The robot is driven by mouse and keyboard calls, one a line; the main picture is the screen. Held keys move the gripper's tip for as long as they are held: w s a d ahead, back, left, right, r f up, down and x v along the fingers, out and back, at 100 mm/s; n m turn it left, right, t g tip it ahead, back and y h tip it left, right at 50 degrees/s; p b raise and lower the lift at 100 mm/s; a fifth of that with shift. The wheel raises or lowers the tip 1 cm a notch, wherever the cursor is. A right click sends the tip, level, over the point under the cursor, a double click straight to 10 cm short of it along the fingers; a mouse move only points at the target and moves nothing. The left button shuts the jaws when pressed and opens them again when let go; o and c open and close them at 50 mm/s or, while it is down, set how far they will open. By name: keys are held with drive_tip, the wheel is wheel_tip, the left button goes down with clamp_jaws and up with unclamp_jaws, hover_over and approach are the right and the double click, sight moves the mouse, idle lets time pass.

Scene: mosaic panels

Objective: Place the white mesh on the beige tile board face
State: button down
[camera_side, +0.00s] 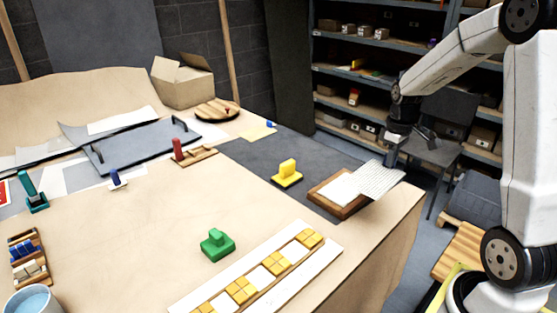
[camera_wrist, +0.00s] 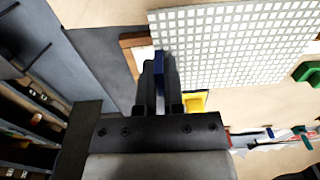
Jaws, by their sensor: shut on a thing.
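The white mesh (camera_side: 382,179) is a thin gridded sheet, held tilted in my gripper (camera_side: 391,160) over the right side of a wooden tray. In the wrist view the mesh (camera_wrist: 240,45) spreads right from the fingertips (camera_wrist: 156,68), its near edge between the fingers. My gripper is shut on that edge. A long pale board (camera_side: 318,249) with yellow and white tiles lies at the table's front edge, apart from the mesh. I cannot tell for certain whether it is the beige tile board.
The wooden tray (camera_side: 320,199) holds white sheet material. A yellow-handled block (camera_side: 288,175) and a green-handled block (camera_side: 217,245) stand on the table nearby. A grey handled board (camera_side: 145,143) lies further back. The table's middle is mostly clear; its right edge drops to the floor.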

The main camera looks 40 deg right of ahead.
drive_tip(key=shift+w+d+f, duration=1.05)
drive_tip(key=shift+w+f, duration=0.5)
drive_tip(key=shift+w, duration=0.4)
drive_tip(key=shift+w+d+f, duration=1.1)
drive_tip(key=shift+w+f, duration=0.45)
drive_tip(key=shift+w, duration=0.35)
drive_tip(key=shift+w+d+f, duration=1.05)
drive_tip(key=shift+w+f, duration=0.5)
drive_tip(key=shift+w, duration=0.4)
drive_tip(key=shift+f, duration=0.1)
drive_tip(key=shift+w+d+f, duration=0.1)
drive_tip(key=shift+w+f, duration=0.1)
drive_tip(key=shift+f, duration=1.5)
drive_tip(key=shift+f, duration=0.15)
drive_tip(key=c, duration=0.7)
unclamp_jaws()
drive_tip(key=shift+c, duration=0.2)
